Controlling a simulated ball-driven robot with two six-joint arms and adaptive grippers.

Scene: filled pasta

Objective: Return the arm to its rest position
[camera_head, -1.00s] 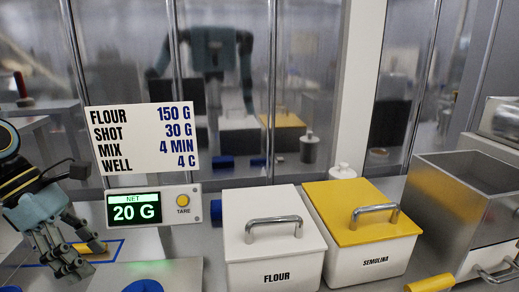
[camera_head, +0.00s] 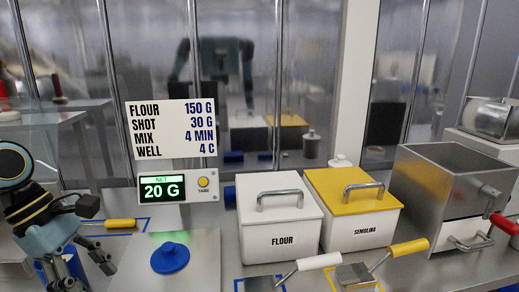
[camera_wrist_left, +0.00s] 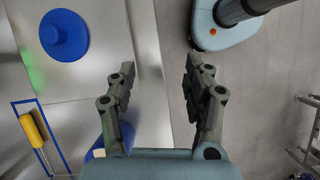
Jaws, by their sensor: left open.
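My left gripper (camera_head: 92,280) is at the lower left of the head view, left of the steel scale plate (camera_head: 208,243). In the left wrist view its two grey fingers (camera_wrist_left: 158,70) stand wide apart with nothing between them. It is open and hangs above the bench surface. The teal wrist and black joint of my left arm are at the left edge of the head view. My right arm and gripper are not in view.
A blue knobbed lid (camera_head: 170,257) lies on the plate. A yellow-handled tool (camera_head: 120,223) lies in a blue outline. The flour bin (camera_head: 278,225), semolina bin (camera_head: 360,218), scoops and a steel hopper (camera_head: 440,195) fill the right. A blue container (camera_wrist_left: 95,146) is near my left gripper.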

